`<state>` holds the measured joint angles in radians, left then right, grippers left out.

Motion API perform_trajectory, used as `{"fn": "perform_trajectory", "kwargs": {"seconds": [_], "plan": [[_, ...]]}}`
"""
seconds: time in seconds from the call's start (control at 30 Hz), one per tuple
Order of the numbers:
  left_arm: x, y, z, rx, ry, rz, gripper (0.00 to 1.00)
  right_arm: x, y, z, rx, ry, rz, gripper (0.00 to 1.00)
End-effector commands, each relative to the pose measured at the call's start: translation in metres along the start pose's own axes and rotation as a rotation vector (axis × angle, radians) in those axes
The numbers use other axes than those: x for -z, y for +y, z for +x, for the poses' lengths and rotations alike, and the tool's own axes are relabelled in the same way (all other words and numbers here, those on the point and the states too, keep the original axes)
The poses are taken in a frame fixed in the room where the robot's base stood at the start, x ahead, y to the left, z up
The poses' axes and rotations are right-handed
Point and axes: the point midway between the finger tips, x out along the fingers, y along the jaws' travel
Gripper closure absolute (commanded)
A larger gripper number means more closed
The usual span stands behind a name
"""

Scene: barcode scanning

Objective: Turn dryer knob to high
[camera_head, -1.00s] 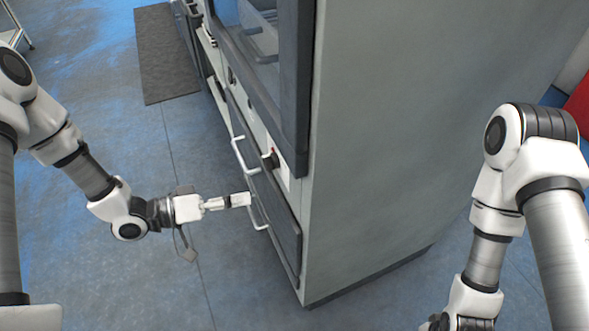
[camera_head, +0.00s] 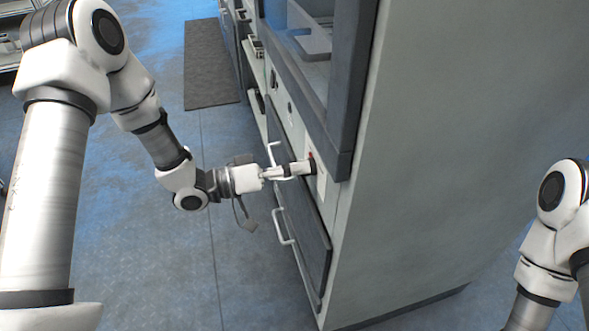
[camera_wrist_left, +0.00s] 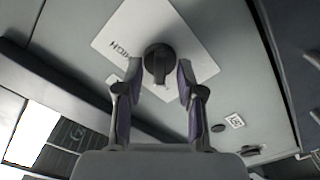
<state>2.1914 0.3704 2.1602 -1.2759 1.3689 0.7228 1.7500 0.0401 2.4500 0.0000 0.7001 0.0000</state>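The black dryer knob (camera_wrist_left: 159,60) sits on a pale label plate (camera_wrist_left: 121,33) on the grey machine front, with the printed word HIGH beside it, upside down in the left wrist view. My left gripper (camera_wrist_left: 159,78) is open, with one finger on each side of the knob; small gaps seem to remain. In the head view, my left gripper (camera_head: 306,168) reaches the control panel from the left and hides the knob. My right gripper is out of view; only part of that arm shows at the right edge.
The tall grey cabinet (camera_head: 430,170) fills the right side. White bar handles (camera_head: 283,228) stick out from the drawer fronts below the gripper. Another small round part (camera_wrist_left: 218,128) and a square sticker (camera_wrist_left: 235,121) are on the panel. The blue-grey floor at left is open.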

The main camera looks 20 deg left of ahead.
Motion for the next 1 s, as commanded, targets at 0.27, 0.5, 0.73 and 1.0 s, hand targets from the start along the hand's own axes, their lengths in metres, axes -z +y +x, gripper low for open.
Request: {"fn": "perform_trajectory", "kwargs": {"seconds": [0.27,0.5,0.73,1.0], "plan": [[0.0,0.0,-0.0004,0.0,0.0,0.0,1.0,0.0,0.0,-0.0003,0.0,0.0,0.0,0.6],[-0.0001,0.0,-0.0005,0.0,-0.001,0.004,1.0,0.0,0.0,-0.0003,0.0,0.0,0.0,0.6],[0.0,0.0001,-0.0004,0.0,-0.001,0.052,1.0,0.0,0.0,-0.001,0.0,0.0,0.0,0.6],[0.0002,0.0004,-0.0002,0.001,-0.002,0.215,1.0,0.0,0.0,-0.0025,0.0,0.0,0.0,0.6]]}}
